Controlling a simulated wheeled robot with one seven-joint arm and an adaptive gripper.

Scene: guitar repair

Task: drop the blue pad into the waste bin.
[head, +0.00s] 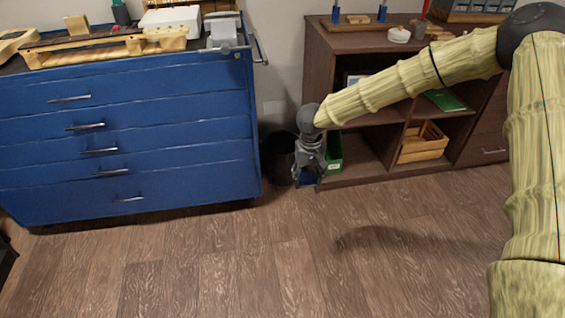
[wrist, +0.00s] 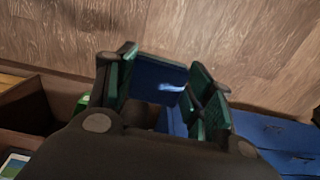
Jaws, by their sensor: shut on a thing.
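My gripper (head: 308,172) is shut on the blue pad (head: 307,181) and points down, low in front of the gap between the blue cabinet and the brown shelf. In the wrist view the blue pad (wrist: 155,76) shows between the green-lined fingers of my gripper (wrist: 165,88). The dark waste bin (head: 276,158) stands on the floor in that gap, just left of and seemingly behind my gripper. My gripper covers part of it, and its opening is hard to make out. I cannot make out the bin in the wrist view.
The blue drawer cabinet (head: 130,140) stands to the left, with tools and a guitar neck on top. The brown shelf (head: 345,180) stands right, holding a wooden crate (head: 423,143) and a green box (head: 334,155). The wooden floor (head: 230,270) in front is clear.

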